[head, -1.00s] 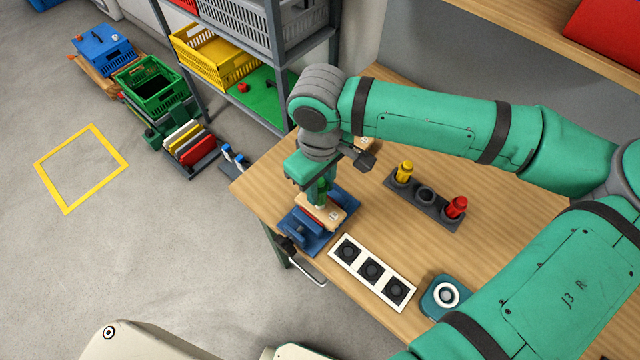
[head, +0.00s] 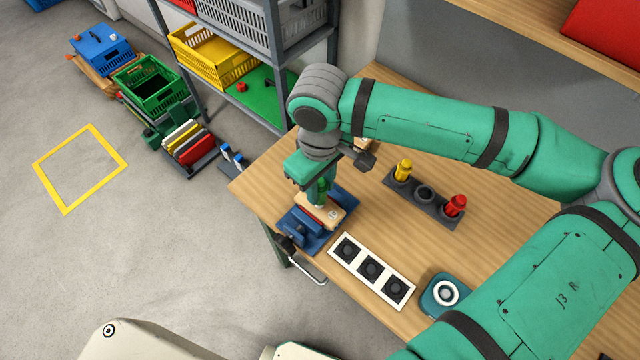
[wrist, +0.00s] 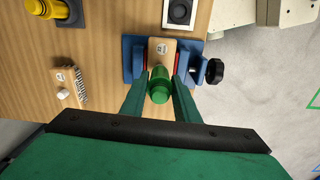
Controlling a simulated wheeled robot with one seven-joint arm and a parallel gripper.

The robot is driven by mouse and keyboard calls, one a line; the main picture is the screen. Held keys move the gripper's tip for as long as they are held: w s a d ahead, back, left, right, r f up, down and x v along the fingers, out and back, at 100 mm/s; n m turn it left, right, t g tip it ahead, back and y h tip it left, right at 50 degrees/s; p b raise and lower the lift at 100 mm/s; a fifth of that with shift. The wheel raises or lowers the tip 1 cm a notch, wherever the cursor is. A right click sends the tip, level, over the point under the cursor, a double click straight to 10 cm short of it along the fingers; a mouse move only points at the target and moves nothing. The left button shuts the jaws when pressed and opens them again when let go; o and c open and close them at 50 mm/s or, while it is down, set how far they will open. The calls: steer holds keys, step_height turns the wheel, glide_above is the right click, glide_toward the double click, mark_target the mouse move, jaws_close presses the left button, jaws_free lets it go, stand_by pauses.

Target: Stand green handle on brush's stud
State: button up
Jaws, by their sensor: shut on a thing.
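The green handle (wrist: 159,86) is upright between the fingers of my gripper (wrist: 160,100), which is shut on it. In the head view the handle (head: 321,192) stands directly over the wooden brush (head: 333,215), and its lower end meets or nearly meets the brush top. The brush (wrist: 162,47) is held in a blue vise (wrist: 133,58) with red jaw faces. The brush's stud is hidden under the handle, so I cannot tell whether the handle is seated on it.
A dark rack (head: 425,196) holds a yellow handle (head: 403,171) and a red handle (head: 455,206); its middle socket is empty. A white panel with black squares (head: 371,270) and a teal round device (head: 445,294) lie nearby. Another brush (wrist: 68,87) lies left in the wrist view.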

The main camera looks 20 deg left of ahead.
steer(key=shift+f, duration=0.75)
stand_by(1.2)
stand_by(0.3)
steer(key=o, duration=1.5)
steer(key=shift+c, duration=0.2)
steer(key=shift+r, duration=0.15)
steer(key=shift+r, duration=3.4)
